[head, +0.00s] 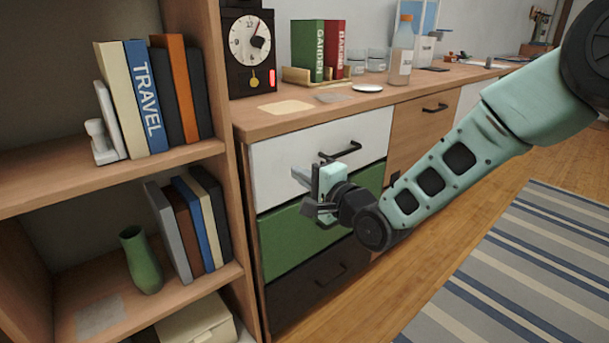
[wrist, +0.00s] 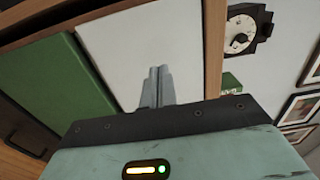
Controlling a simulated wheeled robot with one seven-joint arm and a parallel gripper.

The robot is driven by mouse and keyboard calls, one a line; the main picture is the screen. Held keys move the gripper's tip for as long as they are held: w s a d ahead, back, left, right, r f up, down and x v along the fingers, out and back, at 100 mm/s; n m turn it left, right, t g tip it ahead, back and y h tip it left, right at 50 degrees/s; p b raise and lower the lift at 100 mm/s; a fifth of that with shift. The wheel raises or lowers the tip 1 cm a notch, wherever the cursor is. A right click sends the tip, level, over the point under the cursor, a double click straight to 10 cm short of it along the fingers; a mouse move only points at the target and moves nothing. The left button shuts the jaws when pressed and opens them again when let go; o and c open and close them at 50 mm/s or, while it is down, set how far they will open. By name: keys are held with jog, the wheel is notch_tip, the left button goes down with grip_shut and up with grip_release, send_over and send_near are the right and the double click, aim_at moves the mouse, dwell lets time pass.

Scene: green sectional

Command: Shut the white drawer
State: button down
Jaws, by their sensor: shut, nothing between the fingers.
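The white drawer (head: 285,150) is the top one of a wooden cabinet, with a dark bar handle (head: 340,151) at its right part. Its front looks flush or nearly flush with the drawers below; a small gap cannot be ruled out. In the wrist view its white front (wrist: 125,45) fills the middle. My gripper (head: 301,175) is shut and empty, in front of the drawer's lower part, below and left of the handle. Its fingertips (wrist: 160,73) point at the white front. I cannot tell whether they touch it.
A green drawer (head: 285,240) and a dark drawer (head: 305,295) sit below. An open bookshelf (head: 235,200) stands close on the left. The countertop (head: 300,115) holds a clock (head: 249,45), books and a bottle (head: 401,55). Floor at the right is clear, with a striped rug (head: 530,260).

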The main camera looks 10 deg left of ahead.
jog(key=s+d+n+g+h+p, duration=0.1)
jog(key=s+d+n+g+h, duration=0.6)
jog(key=s+d, duration=0.85)
jog(key=s+d+n+g+h+p, duration=0.1)
jog(key=s+d+n+g+h, duration=0.5)
jog(key=s+d, duration=0.9)
notch_tip(320, 180, up, 32)
jog(key=s+a+n+t+p, duration=0.2)
jog(key=p, duration=3)
jog(key=shift+s+a+h, duration=0.3)
jog(key=shift+s+a, duration=0.05)
jog(key=shift+a, duration=0.05)
